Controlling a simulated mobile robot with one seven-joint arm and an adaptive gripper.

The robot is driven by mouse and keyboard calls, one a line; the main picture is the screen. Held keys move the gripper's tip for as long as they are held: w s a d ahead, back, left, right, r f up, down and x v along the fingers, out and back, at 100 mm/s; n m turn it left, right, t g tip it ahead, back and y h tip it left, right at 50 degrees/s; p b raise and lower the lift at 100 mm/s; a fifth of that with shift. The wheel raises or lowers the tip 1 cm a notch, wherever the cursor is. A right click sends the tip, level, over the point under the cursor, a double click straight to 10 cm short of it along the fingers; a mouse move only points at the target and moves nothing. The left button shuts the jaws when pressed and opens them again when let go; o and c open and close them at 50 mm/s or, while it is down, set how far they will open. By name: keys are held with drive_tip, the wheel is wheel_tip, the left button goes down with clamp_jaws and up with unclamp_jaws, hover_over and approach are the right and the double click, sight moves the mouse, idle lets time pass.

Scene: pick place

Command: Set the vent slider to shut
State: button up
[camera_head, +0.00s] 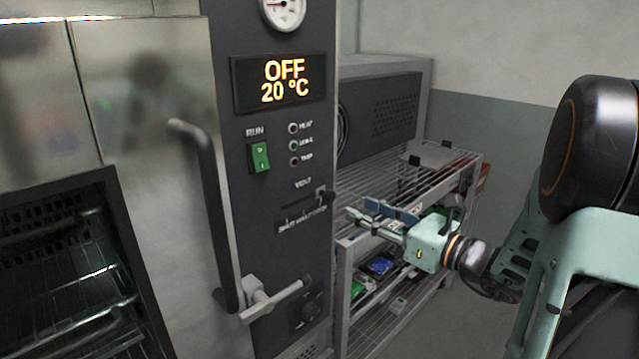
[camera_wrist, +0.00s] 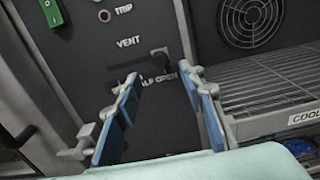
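The vent slider's dark knob (camera_head: 328,197) stands at the right end of its slot under the word VENT on the dark oven panel, by the OPEN end of the scale. In the wrist view the knob (camera_wrist: 161,61) lies ahead, above the HALF and OPEN lettering; SHUT is hidden behind the left finger. My gripper (camera_head: 358,209) is to the right of the knob in the head view, apart from it. In the wrist view my gripper (camera_wrist: 163,86) is open, its blue-padded fingers spread to either side below the knob, with nothing between them.
A long door handle (camera_head: 210,205) and a latch lever (camera_head: 277,297) stick out left of and below the slider. A green RUN switch (camera_head: 260,157) is above left. A wire rack (camera_head: 395,180) stands right of the panel, close to my gripper.

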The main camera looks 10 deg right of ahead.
sight(332, 196)
drive_tip(key=x, duration=1)
drive_tip(key=shift+w+a+p, duration=0.2)
drive_tip(key=shift+w+p, duration=0.05)
drive_tip(key=shift+p, duration=0.05)
drive_tip(key=shift+c, duration=0.7)
clamp_jaws()
